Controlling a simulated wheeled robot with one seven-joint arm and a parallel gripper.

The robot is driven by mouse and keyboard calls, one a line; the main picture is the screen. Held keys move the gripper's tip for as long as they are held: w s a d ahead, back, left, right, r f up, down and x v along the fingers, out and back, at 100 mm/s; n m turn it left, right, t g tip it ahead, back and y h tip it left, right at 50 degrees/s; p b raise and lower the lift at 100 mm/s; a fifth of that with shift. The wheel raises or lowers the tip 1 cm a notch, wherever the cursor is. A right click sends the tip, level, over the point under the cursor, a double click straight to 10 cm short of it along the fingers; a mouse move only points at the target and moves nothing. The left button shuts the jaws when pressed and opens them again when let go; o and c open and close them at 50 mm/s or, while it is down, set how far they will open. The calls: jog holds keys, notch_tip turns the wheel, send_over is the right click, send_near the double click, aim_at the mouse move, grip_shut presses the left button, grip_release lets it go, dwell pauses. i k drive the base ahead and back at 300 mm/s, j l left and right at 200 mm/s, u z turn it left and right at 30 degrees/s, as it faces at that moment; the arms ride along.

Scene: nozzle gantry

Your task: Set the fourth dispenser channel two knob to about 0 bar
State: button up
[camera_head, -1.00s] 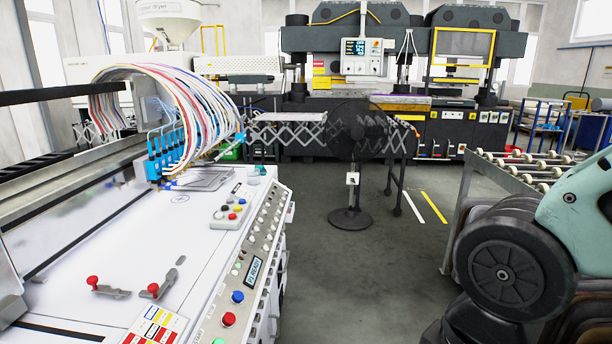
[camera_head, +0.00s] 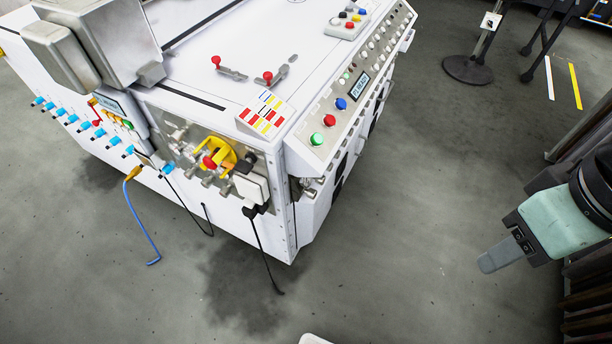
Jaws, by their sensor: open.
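The white dispensing machine (camera_head: 205,60) fills the upper left of the head view. Its sloped front panel (camera_head: 347,123) carries a green, a red and a blue button, a small display (camera_head: 361,86) and rows of small round knobs (camera_head: 376,45) toward the far end. The knobs are too small to tell which one is the fourth dispenser's channel two or where it points. My gripper (camera_head: 490,262) hangs at the right, over the floor, well apart from the panel. It is seen nearly edge-on, its jaws open, with nothing visible in it.
The machine's near end holds valves with a yellow handle (camera_head: 221,152), blue fittings (camera_head: 75,118) and hanging cables. Red-knobbed clamps (camera_head: 268,77) sit on its top. A fan base (camera_head: 467,69) stands at the upper right. Grey floor between machine and gripper is clear.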

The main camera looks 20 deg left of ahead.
aim_at(319, 181)
jog(key=k+l+u, duration=0.1)
jog(key=l+u, duration=0.2)
jog(key=k+l+u, duration=0.1)
jog(key=l+u, duration=0.15)
jog(key=k+l+u, duration=0.15)
jog(key=u, duration=0.15)
jog(key=l, duration=0.1)
